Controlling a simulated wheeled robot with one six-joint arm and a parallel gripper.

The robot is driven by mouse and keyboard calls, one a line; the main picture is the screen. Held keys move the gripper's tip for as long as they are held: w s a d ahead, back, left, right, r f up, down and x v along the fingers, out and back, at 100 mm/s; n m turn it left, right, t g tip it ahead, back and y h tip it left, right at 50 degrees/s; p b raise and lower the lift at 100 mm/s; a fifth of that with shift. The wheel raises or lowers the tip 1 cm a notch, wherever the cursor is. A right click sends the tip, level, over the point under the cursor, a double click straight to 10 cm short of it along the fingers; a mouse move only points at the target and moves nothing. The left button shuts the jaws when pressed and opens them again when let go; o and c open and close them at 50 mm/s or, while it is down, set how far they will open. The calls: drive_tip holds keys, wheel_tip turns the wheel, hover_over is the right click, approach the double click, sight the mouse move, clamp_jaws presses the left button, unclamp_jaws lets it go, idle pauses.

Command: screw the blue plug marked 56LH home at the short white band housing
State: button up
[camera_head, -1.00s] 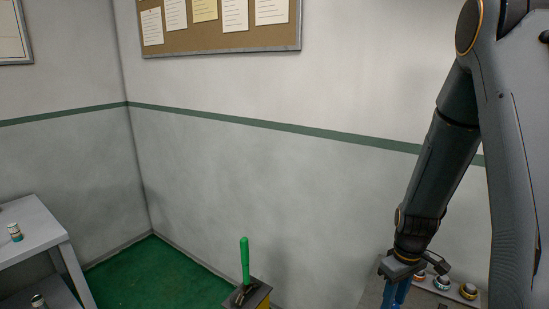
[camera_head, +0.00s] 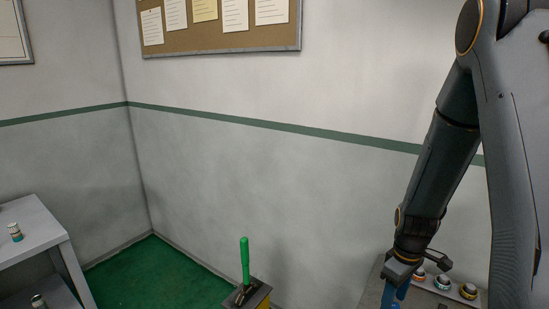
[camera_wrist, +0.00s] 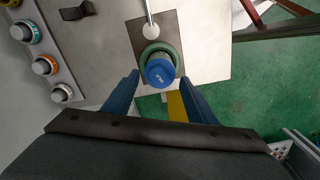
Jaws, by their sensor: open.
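In the wrist view a blue plug (camera_wrist: 160,72) with small pale lettering, too small to read surely, faces the camera. It sits at a green-ringed round body over a dark plate. My gripper (camera_wrist: 160,77) is open, its blue fingers on either side of the plug's near part, with no clear contact. In the head view my gripper (camera_head: 395,292) is at the lower right, its fingertips cut off by the frame edge. A short fitting with a whitish band (camera_wrist: 62,93) stands at the left in the wrist view, lowest in a row.
In that row are an orange-banded fitting (camera_wrist: 45,65) and a teal-banded one (camera_wrist: 28,32). A rod with a white ball (camera_wrist: 150,31) lies just beyond the plug. A green-handled lever (camera_head: 245,262) stands left of my arm. A grey table (camera_head: 35,235) is at far left.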

wheel_tip(320, 180, up, 8)
drive_tip(key=f+b, duration=0.1)
drive_tip(key=b, duration=0.2)
drive_tip(key=s+a+f+m+b, duration=0.2)
drive_tip(key=s+a+m+b, duration=0.1)
drive_tip(key=a, duration=0.3)
drive_tip(key=s+a+f+m+t+b, duration=0.1)
drive_tip(key=s+a+f+m+b, duration=0.1)
drive_tip(key=s+a+m+b, duration=0.2)
drive_tip(key=a+b, duration=0.1)
drive_tip(key=a, duration=0.1)
drive_tip(key=shift+s+a+f+b, duration=0.2)
drive_tip(key=shift+s+a+b, duration=0.1)
drive_tip(key=shift+a, duration=0.1)
